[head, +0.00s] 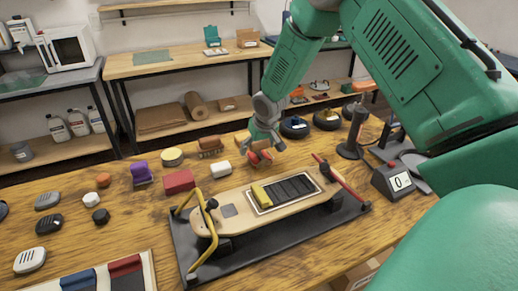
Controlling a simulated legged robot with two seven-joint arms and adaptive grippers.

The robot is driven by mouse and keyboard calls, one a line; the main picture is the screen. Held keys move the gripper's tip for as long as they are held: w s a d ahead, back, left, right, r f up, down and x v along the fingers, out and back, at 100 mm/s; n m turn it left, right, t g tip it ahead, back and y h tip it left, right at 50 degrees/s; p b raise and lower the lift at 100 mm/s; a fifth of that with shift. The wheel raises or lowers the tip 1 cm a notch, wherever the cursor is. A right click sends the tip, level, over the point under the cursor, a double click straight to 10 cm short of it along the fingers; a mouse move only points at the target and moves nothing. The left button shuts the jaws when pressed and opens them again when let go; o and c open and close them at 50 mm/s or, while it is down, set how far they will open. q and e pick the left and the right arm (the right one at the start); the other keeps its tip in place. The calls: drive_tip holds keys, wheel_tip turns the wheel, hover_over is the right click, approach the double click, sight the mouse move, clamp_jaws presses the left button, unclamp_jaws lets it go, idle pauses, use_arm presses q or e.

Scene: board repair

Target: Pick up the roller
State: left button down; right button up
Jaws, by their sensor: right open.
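My right gripper (264,147) reaches down from the upper right over the back middle of the wooden table (120,240). It is open, its fingers close to a small orange-red piece (260,158). I cannot tell whether they touch it. No thing is plainly recognisable as the roller; the orange-red piece is partly hidden by the gripper. A small white piece (221,169) and a brown brush-like piece (210,148) lie left of the gripper. My left gripper is not in view.
A wooden board (238,222) with a dark panel and yellow strip sits on a black base (250,256), with a yellow clamp (211,232) and a red bar. A red block (179,182), purple tool (141,173) and yellow-topped tin (172,157) stand left.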

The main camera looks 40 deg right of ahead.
drive_tip(key=shift+a+r, duration=0.1)
drive_tip(key=c, duration=1.5)
drive_tip(key=shift+o, duration=0.2)
drive_tip(key=shift+d+r, duration=0.2)
drive_tip(key=shift+r, duration=0.15)
wheel_tip(320, 180, up, 9)
drive_tip(key=shift+a+r+p, duration=0.1)
drive_tip(key=shift+r+p, duration=0.05)
drive_tip(key=shift+p, duration=0.7)
